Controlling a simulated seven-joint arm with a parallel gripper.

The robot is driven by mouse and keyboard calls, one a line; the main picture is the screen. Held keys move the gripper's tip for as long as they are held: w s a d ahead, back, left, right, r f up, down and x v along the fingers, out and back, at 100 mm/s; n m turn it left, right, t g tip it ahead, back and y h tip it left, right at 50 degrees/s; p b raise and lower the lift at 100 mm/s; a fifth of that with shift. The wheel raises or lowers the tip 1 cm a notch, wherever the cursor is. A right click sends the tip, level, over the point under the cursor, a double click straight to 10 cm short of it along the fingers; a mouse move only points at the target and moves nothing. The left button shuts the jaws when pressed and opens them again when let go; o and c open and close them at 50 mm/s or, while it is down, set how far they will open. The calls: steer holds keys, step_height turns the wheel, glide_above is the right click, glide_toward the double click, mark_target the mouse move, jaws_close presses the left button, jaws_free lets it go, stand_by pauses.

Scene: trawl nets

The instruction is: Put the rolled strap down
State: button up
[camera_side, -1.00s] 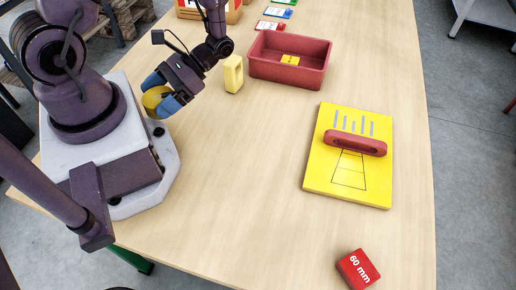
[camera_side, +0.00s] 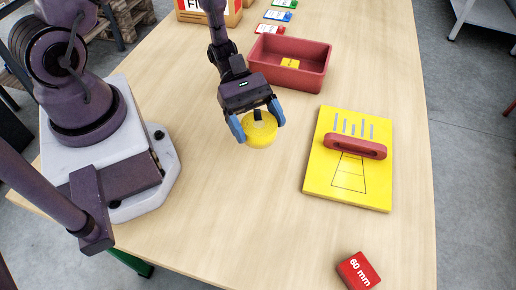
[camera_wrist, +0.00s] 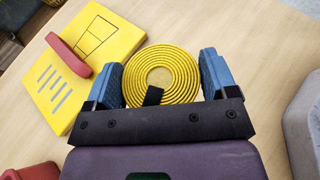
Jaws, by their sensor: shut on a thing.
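The rolled strap is a flat yellow coil (camera_side: 261,137) wound in a tight spiral. My gripper (camera_side: 257,121) is shut on it, with one blue finger on each side. In the wrist view the coil (camera_wrist: 182,62) sits between the blue fingers, its spiral face toward the camera, with a black tab across its lower part. In the side view the coil is over the bare table, left of the yellow board; I cannot tell how high above the wood.
A yellow board (camera_side: 315,185) with grey slots, a drawn outline and a red handle (camera_side: 355,146) lies to the right. A red bin (camera_side: 307,78) with a yellow label stands behind. A red 60 mm block (camera_side: 357,271) is near the front. The table between is clear.

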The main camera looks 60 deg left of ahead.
mark_target(258, 155)
steer(key=shift+f, duration=3.4)
steer(key=shift+f, duration=0.15)
steer(key=o, duration=0.9)
steer(key=shift+o, duration=0.2)
